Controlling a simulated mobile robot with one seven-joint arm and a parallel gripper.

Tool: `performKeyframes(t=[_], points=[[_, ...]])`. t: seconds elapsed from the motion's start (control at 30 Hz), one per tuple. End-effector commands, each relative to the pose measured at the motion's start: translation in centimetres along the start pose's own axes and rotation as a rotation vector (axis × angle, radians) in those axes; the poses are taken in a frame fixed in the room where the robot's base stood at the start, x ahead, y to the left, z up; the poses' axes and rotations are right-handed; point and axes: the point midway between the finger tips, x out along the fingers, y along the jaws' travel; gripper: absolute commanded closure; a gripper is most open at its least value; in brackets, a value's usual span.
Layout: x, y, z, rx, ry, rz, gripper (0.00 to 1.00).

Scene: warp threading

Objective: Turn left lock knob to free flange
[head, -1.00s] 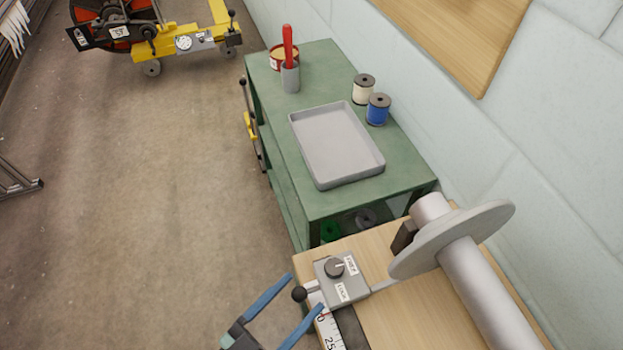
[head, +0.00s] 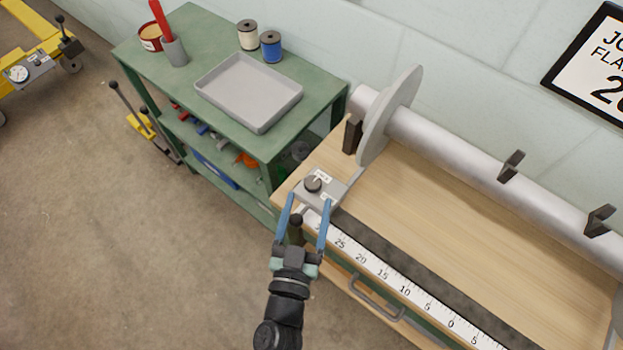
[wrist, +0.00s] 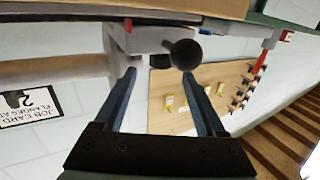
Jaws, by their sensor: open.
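The grey flange disc (head: 391,112) stands on the roller behind the block. My gripper (head: 308,201) is open, its blue fingertips at the block's front edge, short of the knob. A dark ball-ended lever (head: 296,221) shows between the fingers; its ball also shows in the wrist view (wrist: 185,54). The dial's face is hidden there.
The bench bears a ruler strip (head: 385,276) along its front, with a drawer handle (head: 377,300) below. The grey roller (head: 460,150) runs right past dark brackets. A green cart (head: 190,85) with a grey tray (head: 248,90) stands left.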

Motion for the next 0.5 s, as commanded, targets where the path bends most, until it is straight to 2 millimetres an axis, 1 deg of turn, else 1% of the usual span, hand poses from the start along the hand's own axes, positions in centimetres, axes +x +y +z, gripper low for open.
performKeyframes(t=[0.03,0.2,0.3,0.5], points=[[1.2,-0.1,-0.1,0.001,0.002,-0.001,0.27],[3.9,-0.1,0.0,0.001,0.001,-0.002,0.27],[4.9,-0.1,0.0,-0.001,0.001,-0.001,0.27],[5.8,-0.1,0.0,0.001,0.0,-0.001,0.27]])
